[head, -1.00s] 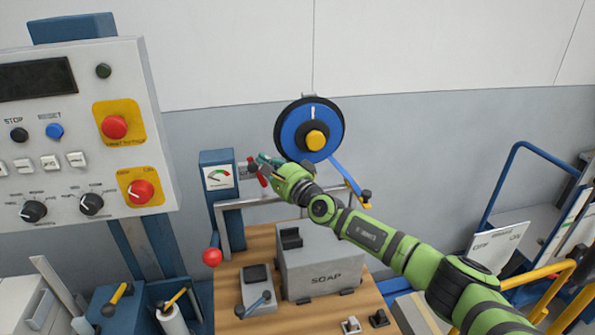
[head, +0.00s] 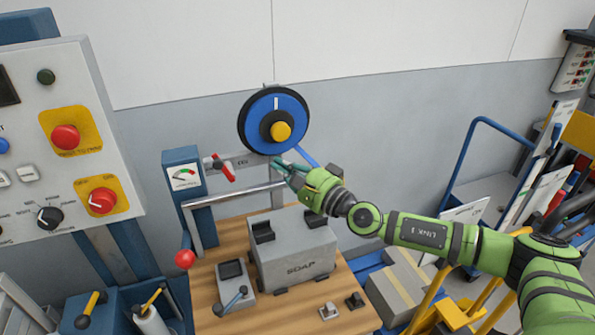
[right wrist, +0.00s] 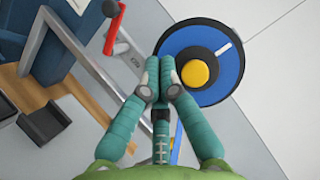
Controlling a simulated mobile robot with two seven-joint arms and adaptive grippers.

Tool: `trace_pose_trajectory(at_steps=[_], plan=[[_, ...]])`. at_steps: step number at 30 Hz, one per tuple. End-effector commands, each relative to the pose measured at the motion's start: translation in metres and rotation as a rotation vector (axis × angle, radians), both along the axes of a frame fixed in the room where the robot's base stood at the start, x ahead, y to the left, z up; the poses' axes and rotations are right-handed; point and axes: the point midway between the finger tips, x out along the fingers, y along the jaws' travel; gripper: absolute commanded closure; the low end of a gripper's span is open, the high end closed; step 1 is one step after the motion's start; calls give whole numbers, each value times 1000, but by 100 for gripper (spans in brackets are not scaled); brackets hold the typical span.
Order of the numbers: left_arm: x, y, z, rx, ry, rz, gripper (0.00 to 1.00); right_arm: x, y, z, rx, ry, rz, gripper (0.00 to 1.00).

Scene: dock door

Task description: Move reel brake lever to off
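The reel (head: 290,106) is a blue disc with a dark rim and yellow hub on the wall; it also shows in the right wrist view (right wrist: 215,50). A small red lever (head: 225,170) sits on a grey labelled plate left of and below the reel; it also shows in the right wrist view (right wrist: 112,30). I cannot tell for sure whether it is the reel brake lever. A blue strip (head: 306,157) slants down from the reel behind my gripper. My right gripper (head: 281,166) is just below the reel, its fingertips together (right wrist: 160,82), with nothing seen between them. My left gripper is not in view.
A grey metal rail (head: 235,194) and a blue gauge post (head: 183,178) stand left of my gripper. Below are a grey SOAP box (head: 292,255) and a wooden bench top (head: 207,287). A control panel (head: 75,185) is at the left; a cart and yellow rails are at the right.

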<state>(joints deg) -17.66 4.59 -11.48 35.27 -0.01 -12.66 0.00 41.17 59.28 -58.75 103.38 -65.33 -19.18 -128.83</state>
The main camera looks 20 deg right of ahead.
Motion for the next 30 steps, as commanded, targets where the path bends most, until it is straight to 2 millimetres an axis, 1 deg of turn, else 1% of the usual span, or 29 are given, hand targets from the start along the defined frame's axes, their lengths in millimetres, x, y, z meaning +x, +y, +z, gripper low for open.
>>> trace_pose_trajectory(at_steps=[1, 3, 9, 13, 26, 28, 29, 30], plan=[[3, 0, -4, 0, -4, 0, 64, -10, -5, -2, -4, 1, -1, 100], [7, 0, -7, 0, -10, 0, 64, -20, -9, -1, -3, 0, -1, 100], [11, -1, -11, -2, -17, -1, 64, -36, -17, 3, -2, -1, -1, 100], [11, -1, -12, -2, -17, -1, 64, -39, -18, 4, 0, -1, 0, 100], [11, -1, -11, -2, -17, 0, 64, -39, -17, 4, 1, 0, 0, 100], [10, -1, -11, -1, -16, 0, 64, -40, -14, 4, 34, 9, 1, 100], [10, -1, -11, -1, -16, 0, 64, -40, -11, 3, 72, 21, 3, 100], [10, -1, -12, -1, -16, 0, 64, -42, -6, 0, 149, 45, 2, 100]])
